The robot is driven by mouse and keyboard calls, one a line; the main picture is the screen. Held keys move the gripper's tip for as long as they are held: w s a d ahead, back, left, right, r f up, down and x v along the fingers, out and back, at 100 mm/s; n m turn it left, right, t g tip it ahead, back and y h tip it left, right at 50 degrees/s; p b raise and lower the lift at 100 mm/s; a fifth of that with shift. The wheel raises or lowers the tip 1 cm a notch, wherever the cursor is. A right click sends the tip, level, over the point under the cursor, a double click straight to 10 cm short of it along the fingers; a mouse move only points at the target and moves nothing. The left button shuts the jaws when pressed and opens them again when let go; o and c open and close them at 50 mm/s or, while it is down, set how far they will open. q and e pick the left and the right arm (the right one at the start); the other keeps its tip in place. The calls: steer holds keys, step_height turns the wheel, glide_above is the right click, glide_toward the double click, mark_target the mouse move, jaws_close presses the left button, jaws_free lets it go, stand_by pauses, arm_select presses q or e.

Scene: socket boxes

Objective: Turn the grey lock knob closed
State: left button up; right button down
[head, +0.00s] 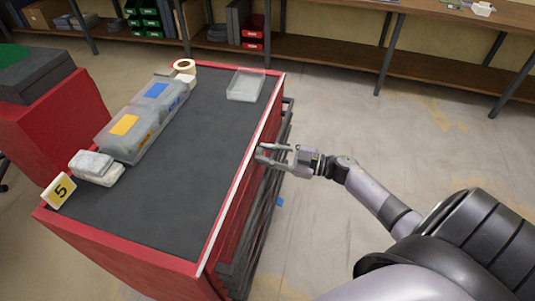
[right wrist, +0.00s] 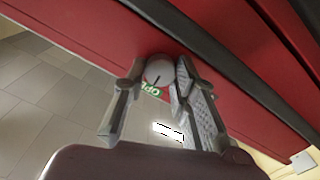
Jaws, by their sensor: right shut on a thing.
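The grey lock knob (right wrist: 158,72) is on the red side of the cabinet, with a dark line on its face. My right gripper (right wrist: 156,75) is shut on it, one finger on each side. In the head view my right gripper (head: 262,153) reaches the right side of the red cabinet, just below its top edge; the knob is hidden there. A green label (right wrist: 152,91) with partly covered letters shows beside the knob. My left gripper is not in view.
The cabinet's dark top (head: 185,150) holds clear bins (head: 118,145), white packs (head: 95,167), a number 5 sign (head: 58,190), tape rolls (head: 185,70) and a clear tray (head: 245,84). Dark rails (head: 262,215) run along the cabinet's right side. The floor to its right is clear.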

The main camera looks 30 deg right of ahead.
steer(key=n+b, duration=0.1)
steer(key=n, duration=0.3)
steer(key=shift+f+b, duration=0.15)
steer(key=shift+b, duration=0.15)
steer(key=n+b, duration=0.2)
steer(key=n, duration=0.2)
steer(key=shift+n, duration=0.4)
steer(key=n+b, duration=0.3)
steer(key=n, duration=0.1)
steer(key=shift+f+n, duration=0.1)
steer(key=shift+n, duration=0.2)
steer(key=shift+n+b, duration=0.95)
steer(key=shift+n, duration=0.95)
steer(key=c, duration=1.3)
jaws_free()
steer(key=shift+c, duration=0.2)
steer(key=shift+o, duration=0.2)
steer(key=shift+s, duration=0.1)
